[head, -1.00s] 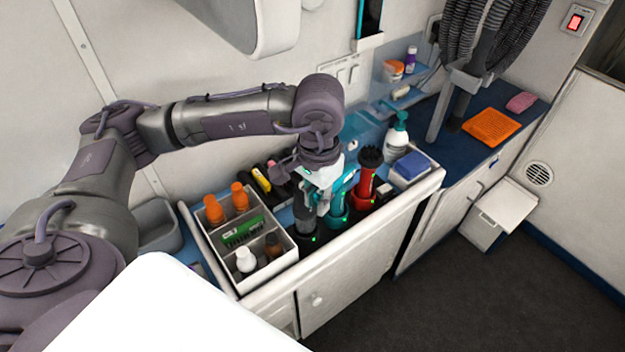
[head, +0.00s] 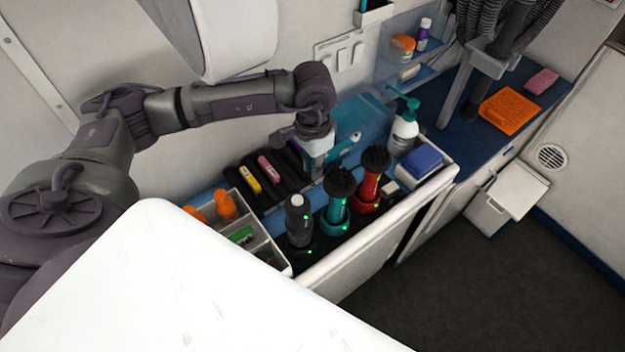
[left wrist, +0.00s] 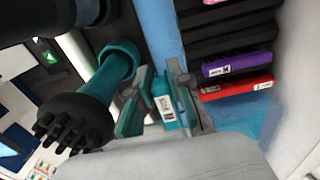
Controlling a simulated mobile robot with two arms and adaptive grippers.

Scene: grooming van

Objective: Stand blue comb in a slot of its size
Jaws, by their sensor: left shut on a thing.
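My left gripper (head: 316,158) is shut on the blue comb (left wrist: 166,108), a teal-blue piece with a white label, seen between the fingers in the left wrist view. In the head view the gripper hangs at the right end of a black slotted rack (head: 272,193), behind the teal brush-topped tool. The rack holds a yellow comb (head: 250,180), a pink comb (head: 269,169), a purple comb (left wrist: 237,64) and a red comb (left wrist: 236,89). The gripper hides part of the rack in the head view, and I cannot tell whether the comb touches it. My right gripper is not in view.
A black tool (head: 298,220), a teal tool (head: 337,203) and a red tool (head: 368,185) stand upright in front of the rack. A white divided caddy (head: 281,266) is left. A pump bottle (head: 404,132) and a blue block (head: 423,158) are right.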

